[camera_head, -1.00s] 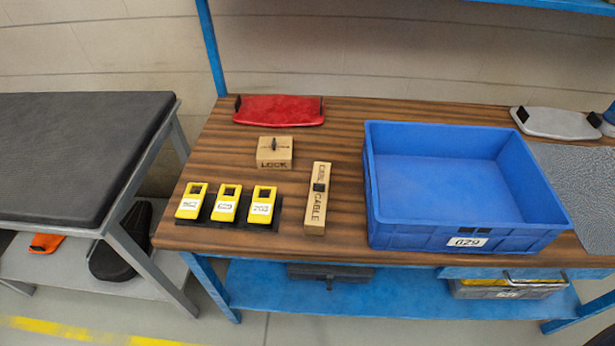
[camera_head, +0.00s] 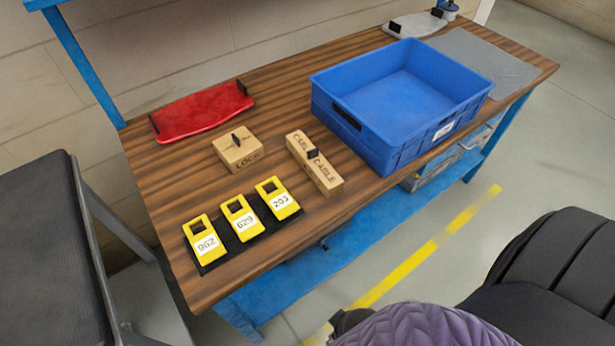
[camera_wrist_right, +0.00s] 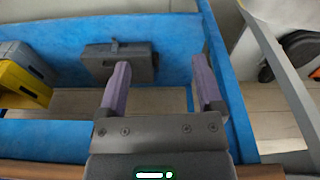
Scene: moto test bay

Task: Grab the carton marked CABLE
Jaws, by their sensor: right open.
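The carton marked CABLE (camera_head: 323,177) is a long, narrow cardboard box with a black tab on top. It lies on the wooden bench top in the head view, between the yellow tags and the blue crate. My right gripper (camera_wrist_right: 161,88) shows only in the wrist view, with its two purple fingers apart and nothing between them. It points at the blue lower shelf, and the CABLE carton is not in that view. My left gripper is in neither view.
The blue crate (camera_head: 349,128) stands right of the carton. The LOCK carton (camera_head: 240,154) and a red tray (camera_head: 200,112) lie left and behind. Several yellow numbered tags (camera_head: 239,216) sit front left. A dark case (camera_wrist_right: 101,62) lies on the lower shelf (camera_wrist_right: 180,70).

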